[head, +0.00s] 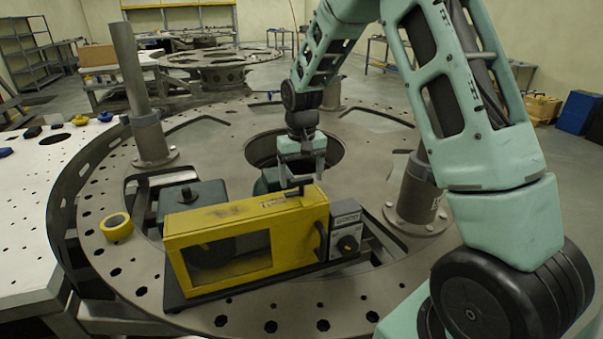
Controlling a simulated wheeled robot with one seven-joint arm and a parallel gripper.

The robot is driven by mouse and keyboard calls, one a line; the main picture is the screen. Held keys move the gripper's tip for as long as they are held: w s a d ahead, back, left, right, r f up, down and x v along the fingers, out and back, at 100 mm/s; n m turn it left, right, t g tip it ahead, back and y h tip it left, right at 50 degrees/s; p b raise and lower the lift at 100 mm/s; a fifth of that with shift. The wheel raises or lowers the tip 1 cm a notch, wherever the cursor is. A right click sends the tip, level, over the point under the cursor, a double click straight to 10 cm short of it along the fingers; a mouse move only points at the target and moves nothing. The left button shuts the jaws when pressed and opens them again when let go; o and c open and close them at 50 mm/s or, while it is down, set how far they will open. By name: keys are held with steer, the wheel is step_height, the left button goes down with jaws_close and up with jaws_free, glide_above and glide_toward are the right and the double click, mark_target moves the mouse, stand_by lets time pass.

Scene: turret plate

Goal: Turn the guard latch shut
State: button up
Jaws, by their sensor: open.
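The yellow guard (225,213) is a long box-shaped cover with a window in its front, on a dark base (205,296) on the round turret plate (105,230). A small dark bar (290,193) lies on its top near the right end and looks like the guard latch. I cannot tell its exact angle. My gripper (304,182) points down at or just behind this end of the guard, with its fingers apart. It looks empty, but whether a finger touches the bar is unclear. The guard hides what lies behind it.
A grey box with a black knob (348,244) adjoins the guard's right end. Metal posts stand on the plate at left (145,130) and right (415,190). A yellow tape roll (116,226) lies at left. A round opening (330,155) is behind the gripper.

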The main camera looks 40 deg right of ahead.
steer(key=c, duration=1)
steer(key=shift+n, duration=0.3)
steer(key=n, duration=0.4)
steer(key=shift+b, duration=0.3)
steer(key=n, duration=0.5)
steer(key=shift+r, duration=0.1)
steer(key=n+p, duration=0.1)
steer(key=n, duration=0.3)
steer(key=shift+w+n+p, duration=0.1)
steer(key=shift+n+p, duration=0.85)
steer(key=shift+n, duration=1.15)
